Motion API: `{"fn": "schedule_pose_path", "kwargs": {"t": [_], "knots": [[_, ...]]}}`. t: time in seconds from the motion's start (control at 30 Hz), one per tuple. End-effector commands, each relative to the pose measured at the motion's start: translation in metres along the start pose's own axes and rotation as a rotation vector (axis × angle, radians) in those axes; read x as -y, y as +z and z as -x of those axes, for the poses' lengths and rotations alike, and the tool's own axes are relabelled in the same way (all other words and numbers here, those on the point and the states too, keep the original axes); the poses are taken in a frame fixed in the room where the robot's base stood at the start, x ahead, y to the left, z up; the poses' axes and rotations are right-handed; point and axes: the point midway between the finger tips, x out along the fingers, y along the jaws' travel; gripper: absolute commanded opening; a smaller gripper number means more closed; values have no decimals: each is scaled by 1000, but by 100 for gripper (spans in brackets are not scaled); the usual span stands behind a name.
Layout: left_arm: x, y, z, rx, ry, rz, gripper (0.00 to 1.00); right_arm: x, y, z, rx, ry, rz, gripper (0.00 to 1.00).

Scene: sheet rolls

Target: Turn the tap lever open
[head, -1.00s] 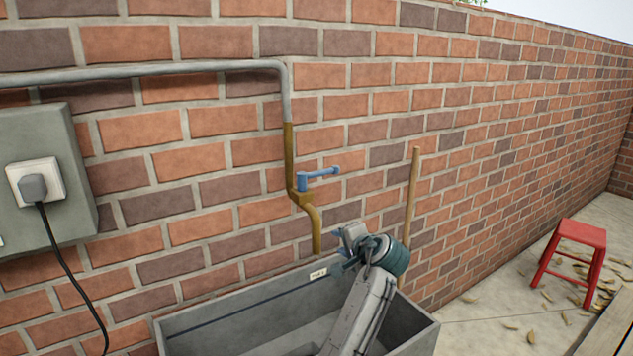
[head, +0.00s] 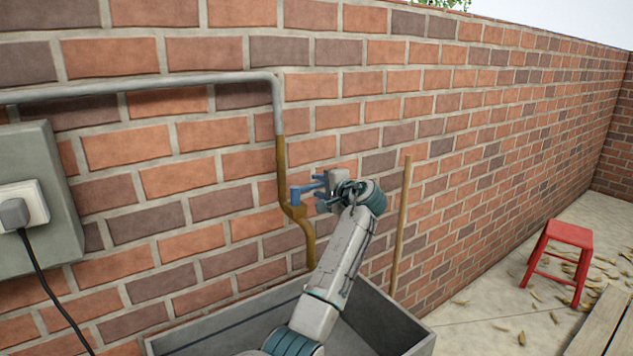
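The brass tap (head: 297,210) hangs from the pipe on the brick wall, its spout pointing down over the trough. Its blue lever (head: 297,193) sticks out sideways to the right from the tap body. My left gripper (head: 322,190) is at the lever's outer end, with its fingers overlapping it in the picture. The far end of the lever is partly hidden by the gripper. I cannot tell whether the fingers touch the lever or are closed on it. My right gripper is not in view.
A grey trough (head: 405,335) stands below the tap. A grey box with a plugged-in socket (head: 20,205) is on the wall at left. A wooden pole (head: 401,225) leans on the wall just right of my arm. A red stool (head: 568,235) stands farther right on the paving.

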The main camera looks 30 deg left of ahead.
Motion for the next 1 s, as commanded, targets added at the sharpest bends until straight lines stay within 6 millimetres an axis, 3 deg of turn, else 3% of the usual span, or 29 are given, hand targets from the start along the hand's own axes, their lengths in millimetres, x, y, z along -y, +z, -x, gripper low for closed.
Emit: {"fn": "schedule_pose_path", "kwargs": {"t": [0.2,0.47,0.5,0.67,1.0], "knots": [[1,0,-18,0,0,0,35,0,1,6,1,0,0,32],[0,0,-20,-1,1,1,35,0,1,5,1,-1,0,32],[0,0,-20,-1,1,1,33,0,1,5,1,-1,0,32],[0,0,-19,-1,1,1,2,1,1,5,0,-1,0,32],[0,0,-22,-10,1,-1,0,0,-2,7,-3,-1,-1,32]]}}
